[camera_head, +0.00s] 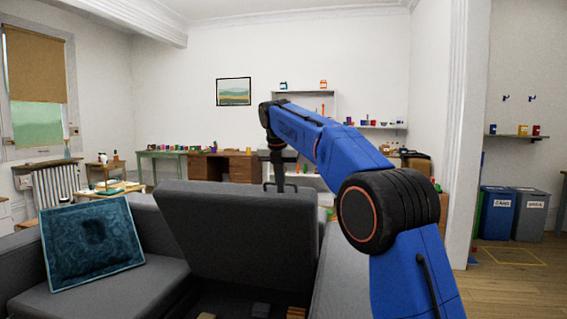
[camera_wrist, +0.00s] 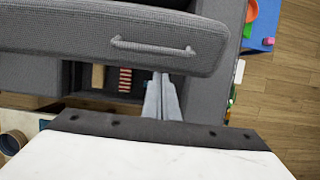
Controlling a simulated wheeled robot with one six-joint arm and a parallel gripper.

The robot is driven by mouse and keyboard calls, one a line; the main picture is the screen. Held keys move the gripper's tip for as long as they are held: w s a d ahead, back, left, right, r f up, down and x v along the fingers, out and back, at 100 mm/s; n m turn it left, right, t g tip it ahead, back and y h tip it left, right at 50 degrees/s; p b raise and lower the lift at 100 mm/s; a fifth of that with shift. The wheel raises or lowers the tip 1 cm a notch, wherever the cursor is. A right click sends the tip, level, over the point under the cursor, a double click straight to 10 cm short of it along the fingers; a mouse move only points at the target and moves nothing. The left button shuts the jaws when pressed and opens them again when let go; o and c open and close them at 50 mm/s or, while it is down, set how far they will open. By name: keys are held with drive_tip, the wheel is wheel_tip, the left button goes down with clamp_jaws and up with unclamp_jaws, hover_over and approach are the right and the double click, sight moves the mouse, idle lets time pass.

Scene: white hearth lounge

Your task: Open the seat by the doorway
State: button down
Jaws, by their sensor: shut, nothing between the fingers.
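The grey sofa seat (camera_head: 240,232) stands tilted up in the head view, with the dark storage space (camera_head: 235,302) showing below it. Its underside or front panel faces my camera. In the wrist view the seat (camera_wrist: 60,38) crosses the top, with a grey bar handle (camera_wrist: 152,48) on it. My gripper (camera_wrist: 162,80) is shut and empty, its fingertips at the seat's lower edge in that view, beside the handle and not around it. I cannot tell whether they touch the seat. In the head view the fingertips are hidden at the seat's upper edge.
A tan block (camera_wrist: 98,76) and a red-striped item (camera_wrist: 125,79) lie in the storage space. A teal cushion (camera_head: 92,240) rests on the sofa at left. A blue bin (camera_head: 497,212) and a grey bin (camera_head: 530,214) stand beyond the wall at right. Wooden floor there is open.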

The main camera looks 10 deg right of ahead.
wheel_tip(320, 180, up, 10)
drive_tip(key=shift+s+a+f, duration=0.15)
drive_tip(key=shift+s+f, duration=0.1)
idle(0.7)
drive_tip(key=s+d+f+m, duration=0.2)
drive_tip(key=s+d+m, duration=0.3)
drive_tip(key=s, duration=0.4)
drive_tip(key=s+d+f+m, duration=0.1)
drive_tip(key=s+d+m, duration=0.3)
drive_tip(key=s+m, duration=0.3)
drive_tip(key=s+d+f+m, duration=0.2)
drive_tip(key=s+d+m, duration=0.25)
drive_tip(key=s, duration=0.55)
drive_tip(key=s+d+f+m, duration=0.2)
drive_tip(key=s+f+m, duration=0.5)
drive_tip(key=s+f, duration=0.8)
drive_tip(key=s+d+f+m+t+y, duration=0.1)
drive_tip(key=s+d+f+m, duration=0.2)
drive_tip(key=s+f+m, duration=0.5)
drive_tip(key=s+f, duration=0.6)
drive_tip(key=f, duration=0.1)
drive_tip(key=shift+s+f, duration=0.35)
drive_tip(key=shift+m, duration=0.25)
